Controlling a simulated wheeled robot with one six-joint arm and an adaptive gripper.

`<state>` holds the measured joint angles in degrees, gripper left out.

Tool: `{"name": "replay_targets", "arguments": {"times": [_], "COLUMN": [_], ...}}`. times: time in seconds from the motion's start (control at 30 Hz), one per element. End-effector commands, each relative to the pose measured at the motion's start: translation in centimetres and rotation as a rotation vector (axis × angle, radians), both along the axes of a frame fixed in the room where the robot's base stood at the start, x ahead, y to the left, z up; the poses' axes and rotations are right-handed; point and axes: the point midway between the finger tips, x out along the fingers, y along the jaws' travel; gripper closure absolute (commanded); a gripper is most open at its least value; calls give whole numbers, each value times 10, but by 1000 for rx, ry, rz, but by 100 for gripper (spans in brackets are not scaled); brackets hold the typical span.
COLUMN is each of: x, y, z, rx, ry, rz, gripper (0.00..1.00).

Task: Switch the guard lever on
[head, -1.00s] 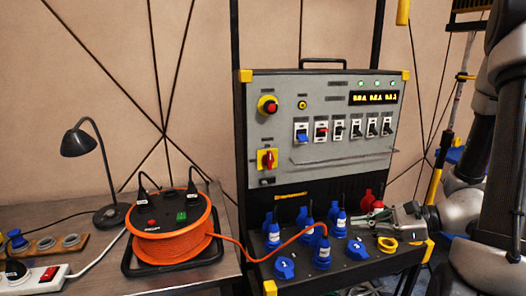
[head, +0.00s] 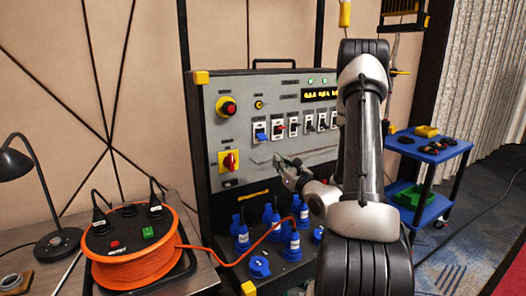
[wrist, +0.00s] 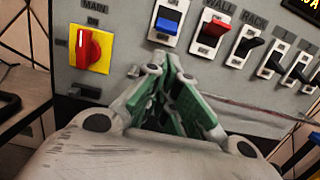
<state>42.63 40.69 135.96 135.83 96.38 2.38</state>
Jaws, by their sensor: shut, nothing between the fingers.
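A grey panel (head: 236,132) carries a row of switches in white plates. The leftmost has a blue lever (head: 260,137), also in the wrist view (wrist: 167,27). Beside it is a red lever (head: 280,130), also in the wrist view (wrist: 211,32), under a WALL label. Then come several black levers (head: 309,125), the first under RACK (wrist: 249,46). I cannot read which is labelled guard. My gripper (head: 281,162) is shut and empty, in front of the panel just below the blue lever. In the wrist view its green-padded fingers (wrist: 172,65) point up at that lever, apart from it.
A red rotary MAIN switch (head: 228,162) sits left of my gripper, below a red emergency button (head: 228,108). A thin rail crosses the panel below the levers. Blue plugs (head: 242,236) stand on the ledge below. An orange cable reel (head: 136,262) is at left.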

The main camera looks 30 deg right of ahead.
Motion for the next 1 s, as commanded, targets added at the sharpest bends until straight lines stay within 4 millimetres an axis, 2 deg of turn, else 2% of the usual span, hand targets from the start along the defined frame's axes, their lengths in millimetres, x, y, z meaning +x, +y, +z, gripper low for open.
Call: {"name": "replay_targets", "arguments": {"times": [0.17, 0.63, 0.8, 1.0], "x": [9, 85, 97, 99], "y": [1, 4, 4, 4], "z": [2, 13, 15, 15], "rx": [-3, -2, -1, 0], "ry": [-1, 0, 1, 1], "rz": [3, 4, 2, 2], "gripper": [100, 100, 100, 100]}}
